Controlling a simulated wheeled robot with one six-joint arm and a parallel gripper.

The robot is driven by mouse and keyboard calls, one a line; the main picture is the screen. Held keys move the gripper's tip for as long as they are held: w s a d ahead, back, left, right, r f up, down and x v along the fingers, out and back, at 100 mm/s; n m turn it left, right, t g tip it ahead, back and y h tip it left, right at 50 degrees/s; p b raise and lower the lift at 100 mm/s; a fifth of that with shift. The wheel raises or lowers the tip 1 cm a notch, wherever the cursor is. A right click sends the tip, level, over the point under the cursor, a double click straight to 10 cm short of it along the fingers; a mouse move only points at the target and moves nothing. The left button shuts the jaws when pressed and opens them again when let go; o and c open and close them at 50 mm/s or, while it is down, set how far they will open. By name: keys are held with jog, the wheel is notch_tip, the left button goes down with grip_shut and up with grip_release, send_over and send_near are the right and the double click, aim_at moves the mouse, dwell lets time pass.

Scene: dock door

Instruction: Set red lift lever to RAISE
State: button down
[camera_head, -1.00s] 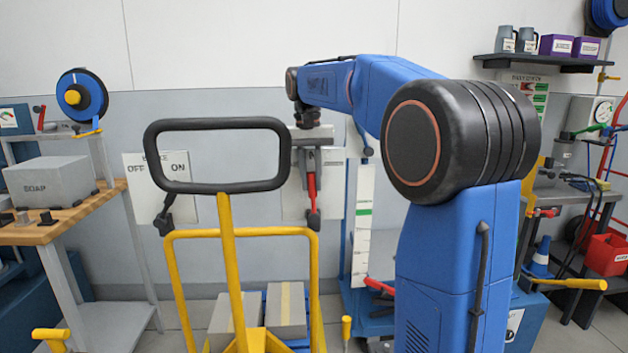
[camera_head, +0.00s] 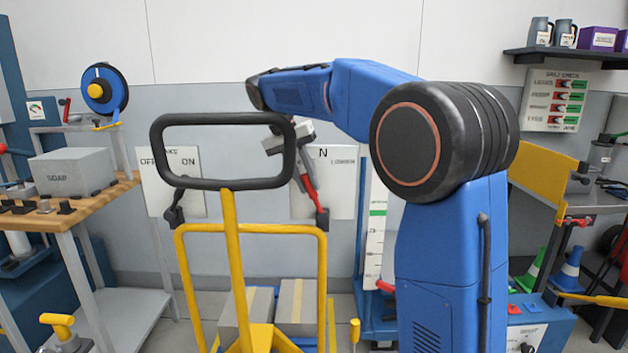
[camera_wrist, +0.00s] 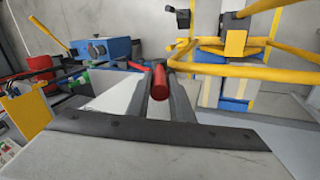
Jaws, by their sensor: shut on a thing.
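The red lift lever (camera_head: 310,187) stands in front of a white wall plate (camera_head: 339,192). Its black pivot is low on the plate, and it leans with its top to the left. The plate shows an "N" and "LOWER" to its right; the label area left of the N is hidden behind the cart handle and my gripper. My gripper (camera_head: 298,163) is shut on the lever's upper part and is tilted with it. In the wrist view the red lever end (camera_wrist: 160,82) sits between the two fingers.
An ON/OFF plate (camera_head: 193,195) with a black lever is to the left. A workbench with a grey box (camera_head: 72,173) is at far left.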

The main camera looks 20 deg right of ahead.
jog(key=c, duration=1.6)
grip_release()
jog(key=shift+o, duration=0.2)
jog(key=v, duration=1.2)
